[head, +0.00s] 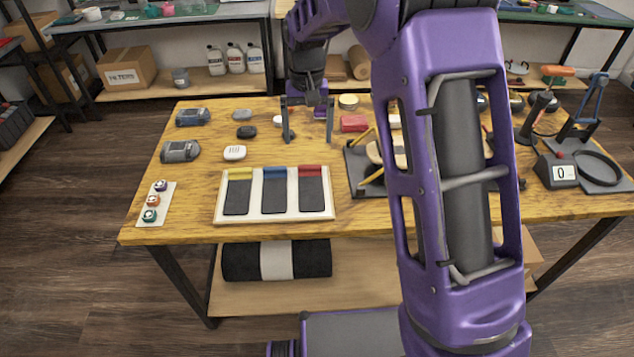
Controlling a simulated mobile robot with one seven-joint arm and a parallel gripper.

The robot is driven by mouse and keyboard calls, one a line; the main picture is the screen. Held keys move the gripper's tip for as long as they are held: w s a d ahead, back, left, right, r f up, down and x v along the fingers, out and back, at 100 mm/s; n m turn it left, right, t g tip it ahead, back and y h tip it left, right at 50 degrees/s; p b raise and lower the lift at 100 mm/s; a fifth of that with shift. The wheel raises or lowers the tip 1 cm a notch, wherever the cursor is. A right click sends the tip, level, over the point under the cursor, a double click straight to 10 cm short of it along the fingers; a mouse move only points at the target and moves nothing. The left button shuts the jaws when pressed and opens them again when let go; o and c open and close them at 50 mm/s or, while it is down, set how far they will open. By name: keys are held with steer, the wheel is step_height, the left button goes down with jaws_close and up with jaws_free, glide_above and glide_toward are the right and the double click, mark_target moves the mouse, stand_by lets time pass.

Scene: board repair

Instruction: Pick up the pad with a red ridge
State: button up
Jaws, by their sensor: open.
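My gripper (308,128) hangs over the back middle of the wooden table, open, with its two fingers pointing down and well apart. I see nothing held between them. A red block-like item (354,123) lies just right of the right finger; at this size I cannot tell whether it is a pad with a ridge. A pale tray (275,218) near the front edge has three dark panels topped with yellow, blue and red (311,171) strips. I cannot tell whether these panels are loose pads or recesses.
Small dark and white items (235,152) lie left of my gripper. A strip with coloured knobs (153,205) lies at the front left. A dark stand with yellow parts (358,172) is partly behind my arm. Bare wood lies left of the tray.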

steer(key=b, duration=0.1)
glide_above(311, 188)
steer(key=f, duration=1)
steer(key=shift+a+f, duration=0.2)
steer(key=shift+a, duration=0.05)
steer(key=shift+d+f+b, duration=0.2)
steer(key=shift+f+b, duration=0.35)
steer(key=shift+f, duration=2.1)
steer(key=c, duration=1.2)
steer(key=shift+o, duration=0.2)
step_height(311, 188, up, 14)
steer(key=p, duration=0.4)
